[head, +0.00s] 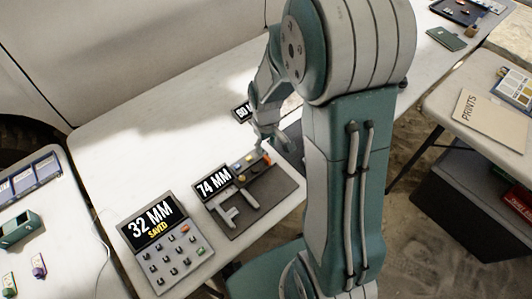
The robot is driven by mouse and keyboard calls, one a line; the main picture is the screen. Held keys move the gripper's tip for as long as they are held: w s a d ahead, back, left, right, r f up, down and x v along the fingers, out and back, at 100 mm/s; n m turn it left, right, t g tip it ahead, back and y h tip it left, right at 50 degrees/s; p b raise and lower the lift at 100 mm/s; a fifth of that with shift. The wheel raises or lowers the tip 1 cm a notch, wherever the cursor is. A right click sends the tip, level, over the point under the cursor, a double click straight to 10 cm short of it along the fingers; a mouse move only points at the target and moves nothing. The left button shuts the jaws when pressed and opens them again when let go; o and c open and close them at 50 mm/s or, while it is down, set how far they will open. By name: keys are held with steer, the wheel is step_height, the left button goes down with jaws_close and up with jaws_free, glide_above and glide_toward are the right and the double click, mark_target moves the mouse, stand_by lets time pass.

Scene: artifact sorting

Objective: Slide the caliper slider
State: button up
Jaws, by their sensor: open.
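The caliper (238,208) is a grey tool with jaws, lying on a dark base (270,206) on the white table. A display (213,183) at its back left reads "74 MM". Which part of the caliper is the slider is not clear at this size. An orange piece (268,158) shows at the far right end of the base. My gripper (272,145) is open, pointing down just behind the base's far right end. Whether a fingertip touches anything there cannot be told.
A keypad device (181,256) reading "32 MM SAVED" stands left of the caliper base. Another display (242,113) is partly hidden behind my arm. The white table (130,150) is clear at the back left. A side table at right holds a "PRINTS" folder (487,119).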

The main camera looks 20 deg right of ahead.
steer(key=shift+r, duration=2.35)
steer(key=shift+r, duration=0.1)
steer(key=s+a+r+m+t, duration=0.1)
steer(key=s+a+r+t, duration=0.1)
steer(key=s+r, duration=0.5)
steer(key=s+a+r+m+t, duration=0.1)
steer(key=s+r+m+t, duration=0.1)
steer(key=s+r, duration=0.6)
step_height(320, 180, up, 3)
steer(key=shift+s+a+r+m+t, duration=0.1)
steer(key=shift+s+a+m+t, duration=0.25)
steer(key=shift+t, duration=0.45)
steer(key=shift+w, duration=0.15)
